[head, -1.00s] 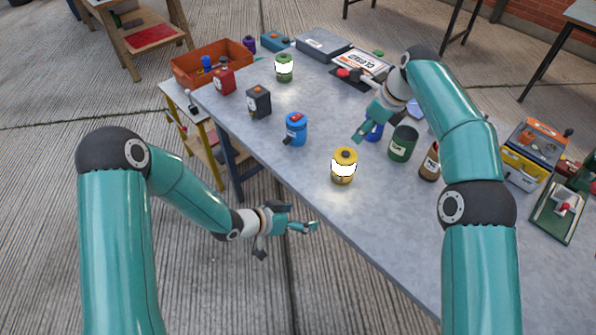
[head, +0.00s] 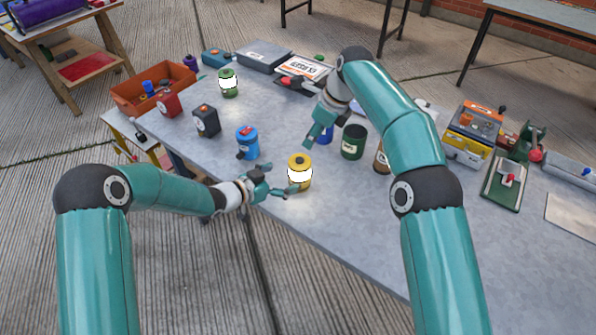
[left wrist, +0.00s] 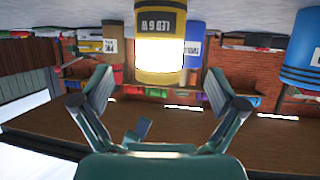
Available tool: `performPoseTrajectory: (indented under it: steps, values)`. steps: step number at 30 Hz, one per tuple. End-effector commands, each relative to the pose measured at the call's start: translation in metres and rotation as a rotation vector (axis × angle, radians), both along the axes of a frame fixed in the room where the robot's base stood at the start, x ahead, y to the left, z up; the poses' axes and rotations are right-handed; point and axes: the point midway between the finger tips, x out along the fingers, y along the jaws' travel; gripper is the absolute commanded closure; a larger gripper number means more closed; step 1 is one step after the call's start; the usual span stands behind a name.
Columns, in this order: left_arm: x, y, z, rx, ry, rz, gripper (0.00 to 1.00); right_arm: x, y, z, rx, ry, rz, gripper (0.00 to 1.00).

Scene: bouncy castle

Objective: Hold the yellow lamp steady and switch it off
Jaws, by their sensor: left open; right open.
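The yellow lamp (head: 299,171) stands upright on the grey table, its white band glowing and a dark round piece on its top. In the left wrist view the lamp (left wrist: 159,72) shows large at the top, labelled "LED 6 W". My left gripper (head: 284,192) is open at the table's near edge, at the lamp's left. In the left wrist view its two fingers (left wrist: 160,92) are spread, with the lamp in line with the gap; I cannot tell whether they touch it. My right gripper (head: 316,132) is open and empty above the table, behind and slightly right of the lamp.
A blue canister (head: 247,145) stands left of the lamp, and a dark green one (head: 353,142) stands behind it to the right. A lit green lamp (head: 228,84) and an orange crate (head: 125,101) are farther back.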

Motion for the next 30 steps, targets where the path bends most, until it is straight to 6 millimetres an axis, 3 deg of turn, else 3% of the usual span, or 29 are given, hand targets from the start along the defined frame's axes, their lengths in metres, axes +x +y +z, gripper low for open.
performPoseTrajectory:
  steps: [6, 12, 26, 30]
  values:
    - [0.027, -0.029, -0.017, 0.0, 0.0, -0.001, 0.03, 0.0, 0.0, 0.0, 0.0, 0.0, 0.0, 0.58]
    - [0.044, -0.046, -0.027, -0.001, 0.001, -0.001, 0.03, 0.0, 0.0, 0.0, 0.0, 0.0, 0.0, 0.58]
    - [0.05, -0.052, -0.03, -0.001, 0.002, 0.002, 0.03, 0.0, 0.001, 0.0, 0.0, 0.0, 0.001, 0.58]
    - [0.05, -0.052, -0.03, 0.0, 0.001, 0.003, 0.27, 0.0, 0.001, 0.0, 0.0, 0.0, 0.001, 0.58]
